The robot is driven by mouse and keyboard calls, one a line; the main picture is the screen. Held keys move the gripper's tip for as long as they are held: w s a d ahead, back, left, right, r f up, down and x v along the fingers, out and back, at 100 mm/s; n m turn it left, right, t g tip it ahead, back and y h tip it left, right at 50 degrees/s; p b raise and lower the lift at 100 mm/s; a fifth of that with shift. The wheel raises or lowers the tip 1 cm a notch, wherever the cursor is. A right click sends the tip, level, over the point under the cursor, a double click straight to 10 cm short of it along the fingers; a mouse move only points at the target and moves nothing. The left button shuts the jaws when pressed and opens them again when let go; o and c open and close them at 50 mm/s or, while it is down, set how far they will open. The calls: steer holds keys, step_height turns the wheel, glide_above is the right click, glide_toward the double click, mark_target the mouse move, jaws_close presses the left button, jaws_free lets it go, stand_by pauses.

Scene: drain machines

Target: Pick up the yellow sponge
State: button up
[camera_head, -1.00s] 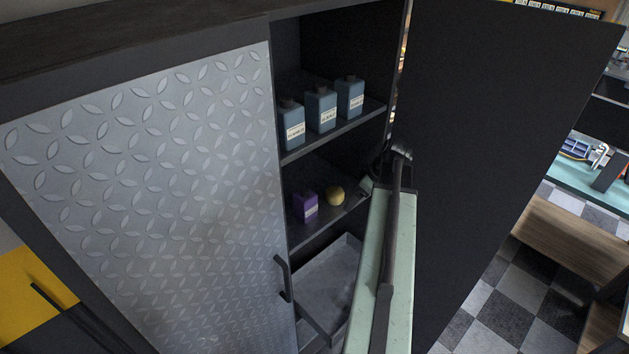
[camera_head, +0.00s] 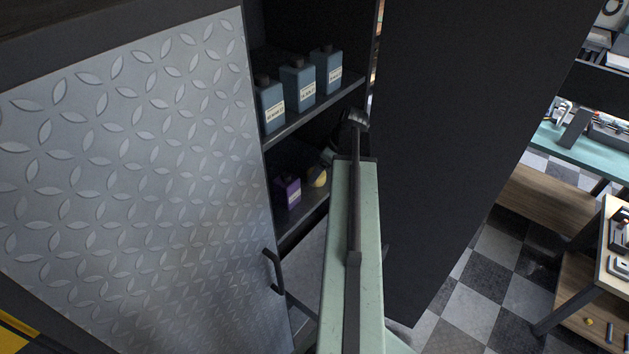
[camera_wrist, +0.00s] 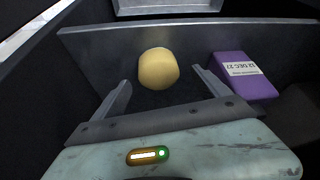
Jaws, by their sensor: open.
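The yellow sponge (camera_wrist: 158,68) is a small rounded block on a dark cabinet shelf. In the wrist view it lies just ahead of my gripper (camera_wrist: 158,88), roughly centred between the two open fingers. No finger visibly touches it. In the head view the sponge (camera_head: 316,176) shows on the lower shelf, partly hidden behind my arm. My gripper's fingers (camera_head: 328,156) are mostly hidden there, close beside the sponge.
A purple box (camera_wrist: 243,76) with a white label stands close to the sponge. Several blue bottles (camera_head: 298,84) stand on the shelf above. A closed patterned metal door (camera_head: 130,170) is at left, and an open black door (camera_head: 470,130) at right.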

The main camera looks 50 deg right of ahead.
steer(key=b+x, duration=0.3)
steer(key=x, duration=0.1)
steer(key=shift+w+d+f, duration=0.1)
steer(key=shift+d+f, duration=0.05)
steer(key=shift+f, duration=0.15)
steer(key=shift+r, duration=0.2)
steer(key=c, duration=1.6)
steer(key=shift+r, duration=0.15)
